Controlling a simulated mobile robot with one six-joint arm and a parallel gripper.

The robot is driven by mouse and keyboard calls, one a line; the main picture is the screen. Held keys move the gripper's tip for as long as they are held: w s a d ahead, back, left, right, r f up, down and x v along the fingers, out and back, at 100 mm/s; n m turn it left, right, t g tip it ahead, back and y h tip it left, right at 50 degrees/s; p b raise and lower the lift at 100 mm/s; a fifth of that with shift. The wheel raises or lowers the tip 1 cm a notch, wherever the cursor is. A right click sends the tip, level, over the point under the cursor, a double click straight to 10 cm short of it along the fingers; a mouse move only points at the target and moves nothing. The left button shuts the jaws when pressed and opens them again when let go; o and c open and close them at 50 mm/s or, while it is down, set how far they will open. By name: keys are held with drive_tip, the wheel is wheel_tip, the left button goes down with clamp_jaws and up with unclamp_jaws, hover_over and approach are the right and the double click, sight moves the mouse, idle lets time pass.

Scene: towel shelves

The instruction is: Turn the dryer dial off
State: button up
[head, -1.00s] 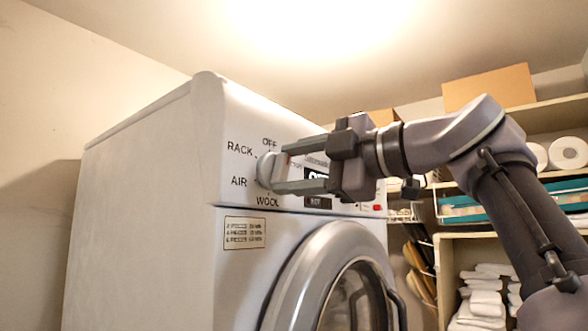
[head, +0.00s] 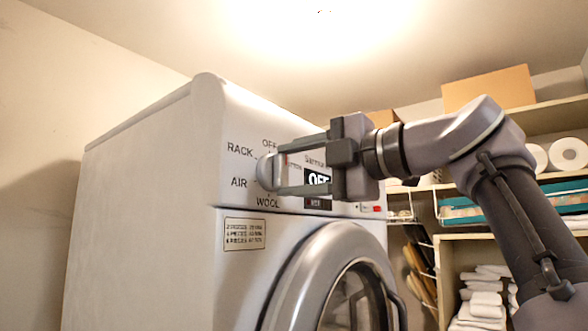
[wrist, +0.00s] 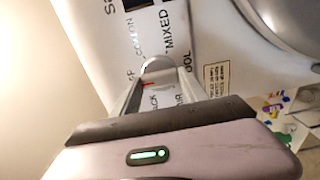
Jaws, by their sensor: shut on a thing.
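The dryer dial (head: 265,172) is a round pale knob on the front panel of the white dryer (head: 150,180). Printed words around it include OFF, RACK, AIR and WOOL. My gripper (head: 277,170) is shut on the dial, one finger above and one below. In the wrist view the dial (wrist: 158,68) sits between my fingertips, with a small red mark near it. A dark display (head: 318,180) behind my fingers shows large white letters beginning OF; the rest is partly covered.
The round dryer door (head: 318,260) is below the panel. A red button (head: 376,209) is at the panel's right. Shelves with paper rolls (head: 568,154), a cardboard box (head: 488,87) and folded towels (head: 485,300) stand at the right, behind my arm.

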drive_tip(key=o, duration=1.4)
drive_tip(key=shift+d, duration=0.1)
drive_tip(key=b+v, duration=0.1)
drive_tip(key=v, duration=1.6)
drive_tip(key=shift+s+d+b, duration=0.1)
drive_tip(key=shift+s+b, duration=0.1)
drive_tip(key=shift+b, duration=0.1)
